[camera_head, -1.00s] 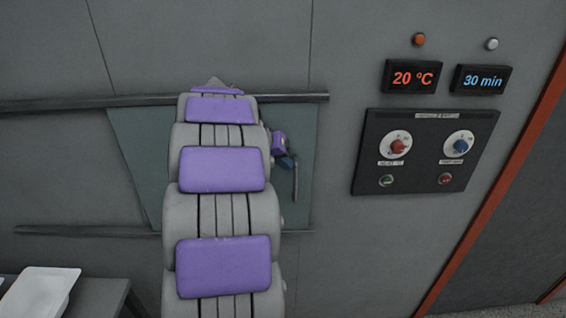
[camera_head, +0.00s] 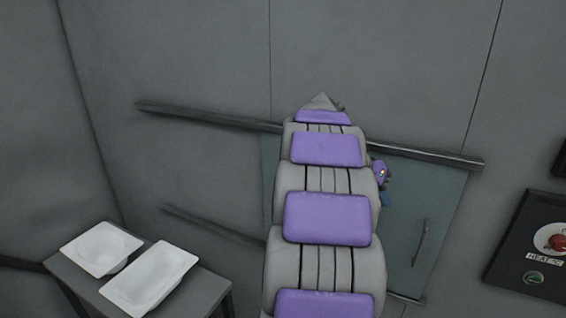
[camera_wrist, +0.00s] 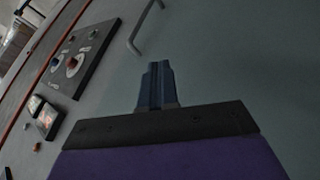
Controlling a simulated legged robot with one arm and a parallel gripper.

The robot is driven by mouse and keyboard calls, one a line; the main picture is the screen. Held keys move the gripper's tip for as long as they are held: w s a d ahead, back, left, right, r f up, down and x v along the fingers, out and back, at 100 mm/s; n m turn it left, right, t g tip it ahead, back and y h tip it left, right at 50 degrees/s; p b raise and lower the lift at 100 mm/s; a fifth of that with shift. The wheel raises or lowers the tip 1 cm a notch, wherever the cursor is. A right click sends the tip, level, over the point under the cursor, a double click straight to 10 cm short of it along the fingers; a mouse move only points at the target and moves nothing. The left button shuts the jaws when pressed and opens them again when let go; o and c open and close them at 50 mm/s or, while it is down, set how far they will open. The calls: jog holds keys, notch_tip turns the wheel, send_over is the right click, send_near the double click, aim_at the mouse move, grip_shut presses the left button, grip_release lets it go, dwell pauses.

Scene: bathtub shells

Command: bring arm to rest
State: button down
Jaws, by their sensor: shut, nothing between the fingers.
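My arm, grey with purple pads, stretches up the middle of the head view toward a sliding door panel (camera_head: 405,235) in the wall. The arm hides much of the panel. My gripper (camera_wrist: 157,75) shows in the wrist view as dark blue fingers, shut together and empty. In the head view only a small part of the gripper (camera_head: 384,197) shows at the right of the arm. The panel's bar handle (camera_head: 421,243) is to the right of the gripper and apart from it. The handle (camera_wrist: 140,28) also shows above the fingertips in the wrist view.
Two white tub shells (camera_head: 101,248) (camera_head: 150,277) stand on a grey table (camera_head: 205,290) at the lower left. Rails (camera_head: 200,114) run along the wall above and below the panel. A control box (camera_head: 545,245) with knobs is at the right edge.

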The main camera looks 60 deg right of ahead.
jog(key=shift+a, duration=0.15)
jog(key=w+a+f+n+t, duration=0.1)
jog(key=w+a+f+n, duration=0.15)
jog(key=w+a, duration=0.5)
jog(key=w+a+f+n+t+y, duration=0.15)
jog(key=w+a+n, duration=0.25)
jog(key=a, duration=0.6)
jog(key=w+a+f+n+t, duration=0.2)
jog(key=w+a+n, duration=0.25)
jog(key=a, duration=0.45)
jog(key=s+a+f+n+y, duration=0.1)
jog(key=s+a+f+n, duration=0.1)
jog(key=a, duration=0.6)
jog(key=s+a+f+n+y, duration=0.1)
jog(key=s+a+f+n, duration=0.2)
jog(key=a, duration=0.6)
jog(key=s+a+f+n+y, duration=0.1)
jog(key=s+a+f+n, duration=0.1)
jog(key=a, duration=0.6)
jog(key=shift+s+a+f+n, duration=0.15)
jog(key=shift+s+f+n, duration=0.15)
jog(key=shift+f+n, duration=0.35)
jog(key=shift+r, duration=0.15)
